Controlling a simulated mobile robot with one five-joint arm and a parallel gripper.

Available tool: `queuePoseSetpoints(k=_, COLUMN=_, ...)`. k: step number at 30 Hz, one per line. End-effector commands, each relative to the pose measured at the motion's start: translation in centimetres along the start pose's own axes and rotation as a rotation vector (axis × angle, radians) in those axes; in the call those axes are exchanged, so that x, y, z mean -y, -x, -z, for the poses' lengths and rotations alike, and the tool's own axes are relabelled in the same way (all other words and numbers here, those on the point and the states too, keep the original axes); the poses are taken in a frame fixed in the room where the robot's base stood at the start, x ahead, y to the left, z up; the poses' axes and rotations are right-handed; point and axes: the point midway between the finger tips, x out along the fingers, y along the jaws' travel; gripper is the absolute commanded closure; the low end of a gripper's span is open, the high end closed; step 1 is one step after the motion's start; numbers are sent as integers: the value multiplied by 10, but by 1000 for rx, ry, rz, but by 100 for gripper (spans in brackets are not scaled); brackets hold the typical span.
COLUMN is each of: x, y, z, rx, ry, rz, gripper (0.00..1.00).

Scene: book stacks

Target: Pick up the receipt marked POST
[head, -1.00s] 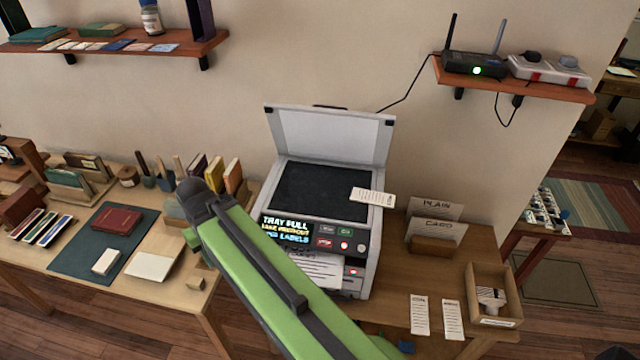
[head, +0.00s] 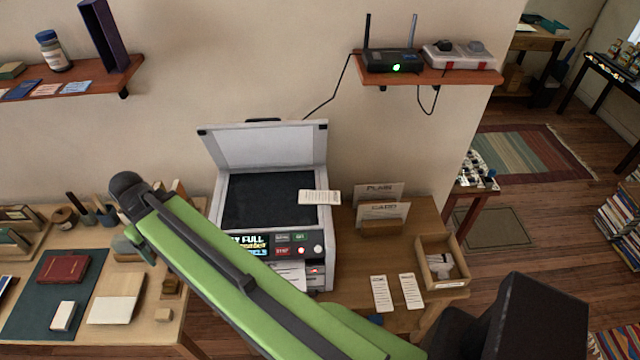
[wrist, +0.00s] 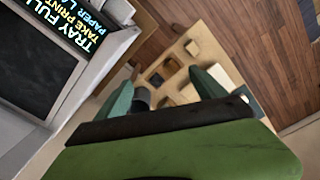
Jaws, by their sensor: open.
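Several white paper slips with printed lines show in the head view, and the marks on them are too small to read, so I cannot tell which is POST. One slip (head: 319,197) lies on the right edge of the scanner glass. Two more, a left slip (head: 381,293) and a right slip (head: 411,290), lie side by side on the table right of the printer. My gripper (wrist: 165,88) shows in the wrist view with its two teal fingers apart and nothing between them. The left table is beyond it, and no slip is visible there.
The printer (head: 328,262) has its lid up and a sheet in its front tray. A wooden box (head: 426,246) and card holders (head: 380,228) stand to its right. A desk with books (head: 62,268) is at left. A router shelf (head: 432,77) hangs above.

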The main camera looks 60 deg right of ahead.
Motion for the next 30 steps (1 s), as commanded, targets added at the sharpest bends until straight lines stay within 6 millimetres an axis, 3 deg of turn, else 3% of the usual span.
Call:
queuePoseSetpoints(k=1, x=-32, y=22, z=1, rx=-2, ry=9, rz=-4, gripper=20)
queuePoseSetpoints(k=5, x=-102, y=19, z=-13, rx=3, ry=75, rz=-10, gripper=20)
queuePoseSetpoints(k=10, x=-203, y=18, z=-54, rx=19, ry=170, rz=-10, gripper=20)
queuePoseSetpoints(k=14, x=-293, y=20, z=-112, rx=33, ry=263, rz=-4, gripper=20)
queuePoseSetpoints(k=15, x=-320, y=21, z=-134, rx=37, ry=295, rz=-1, gripper=20)
queuePoseSetpoints(k=18, x=-376, y=23, z=-192, rx=43, ry=373, rz=8, gripper=20)
queuePoseSetpoints(k=21, x=-406, y=25, z=-231, rx=46, ry=428, rz=15, gripper=20)
queuePoseSetpoints(k=24, x=-418, y=26, z=-251, rx=47, ry=456, rz=19, gripper=20)
queuePoseSetpoints(k=30, x=-422, y=23, z=-258, rx=47, ry=469, rz=20, gripper=20)
